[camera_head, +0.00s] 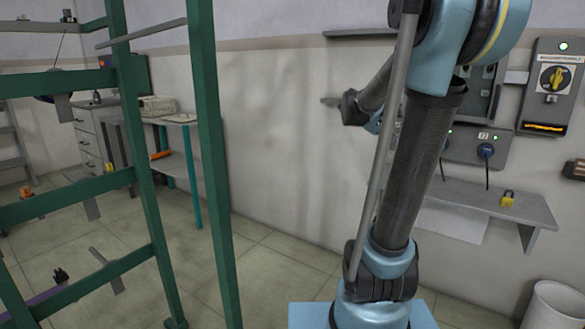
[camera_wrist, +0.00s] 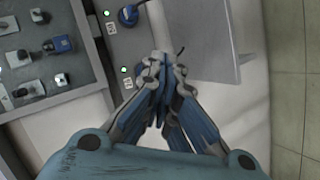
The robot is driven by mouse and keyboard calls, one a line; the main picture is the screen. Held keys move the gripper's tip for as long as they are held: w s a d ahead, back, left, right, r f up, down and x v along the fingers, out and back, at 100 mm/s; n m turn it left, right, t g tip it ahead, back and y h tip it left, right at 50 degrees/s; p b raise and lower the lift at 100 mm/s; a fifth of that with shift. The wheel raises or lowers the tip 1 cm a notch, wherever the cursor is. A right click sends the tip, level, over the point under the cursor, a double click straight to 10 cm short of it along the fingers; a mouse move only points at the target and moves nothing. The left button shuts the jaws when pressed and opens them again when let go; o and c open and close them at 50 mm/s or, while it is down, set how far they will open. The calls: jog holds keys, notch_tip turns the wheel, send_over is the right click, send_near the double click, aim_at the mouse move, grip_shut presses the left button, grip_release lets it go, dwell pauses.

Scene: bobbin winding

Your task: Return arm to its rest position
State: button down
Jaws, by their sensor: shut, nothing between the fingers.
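My gripper (camera_wrist: 163,66) is in the wrist view. Its linked fingers meet at the tips, and it is shut and empty. In that view it hangs in front of the wall, between the socket panel (camera_wrist: 116,52) and the grey shelf (camera_wrist: 215,38), touching neither as far as I can tell. In the head view my arm rises from its blue base at lower right, bends at the top edge and reaches back down behind its dark column. A dark end part sticks out left in front of the bare wall; I cannot tell if it is the gripper.
A green frame (camera_head: 216,180) stands at left. Behind it are a side table (camera_head: 180,118) and drawers (camera_head: 92,140). At right are a wall shelf (camera_head: 470,200) with a yellow padlock (camera_head: 507,198), a switch box (camera_head: 553,82) and a white bin (camera_head: 556,305). Floor between is clear.

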jog(key=s+a+f+m+g+y, duration=0.1)
jog(key=s+a+f+y, duration=0.2)
jog(key=s+a+f, duration=0.2)
jog(key=s+a+f+m+g+y, duration=0.1)
jog(key=s+a+f+g+y, duration=0.1)
jog(key=s+a+f, duration=0.4)
jog(key=s+a+f+m+g+y, duration=0.1)
jog(key=s+a+f+y, duration=0.4)
jog(key=s+f, duration=0.8)
jog(key=s+a, duration=0.1)
jog(key=s, duration=0.7)
jog(key=shift+s+a+g, duration=0.2)
jog(key=shift+a+g, duration=0.05)
jog(key=shift+g, duration=0.15)
jog(key=shift+d, duration=0.1)
